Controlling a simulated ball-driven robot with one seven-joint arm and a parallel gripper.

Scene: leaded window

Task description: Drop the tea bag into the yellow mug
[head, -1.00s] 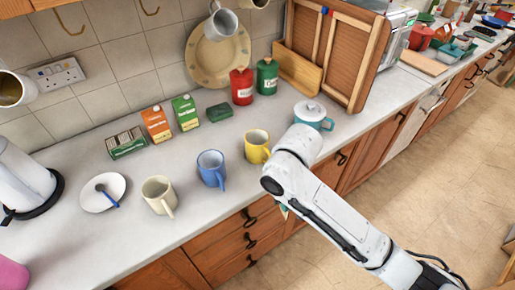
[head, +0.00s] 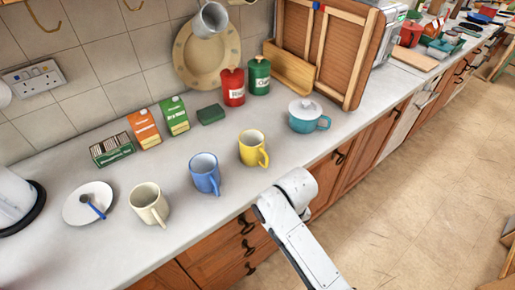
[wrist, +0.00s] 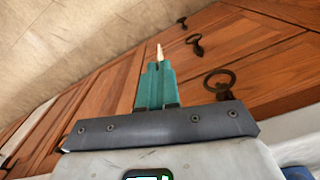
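The yellow mug (head: 251,151) stands upright on the counter, its handle toward the front right. My gripper (wrist: 159,68) shows in the wrist view with its teal fingers close together. A thin, pale tan sliver, which looks like the edge of a tea bag (wrist: 159,52), sticks out between the fingertips. Most of it is hidden by the fingers. In the head view my gripper is hidden behind my white arm, which is at the counter's front edge, to the front right of the yellow mug and apart from it.
A blue mug (head: 205,176) and a cream mug (head: 149,205) stand left of the yellow one. A teal lidded pot (head: 304,120) stands to its right. An open green tea box (head: 112,150), cartons and canisters line the back. Wooden drawers (wrist: 215,60) are close to my gripper.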

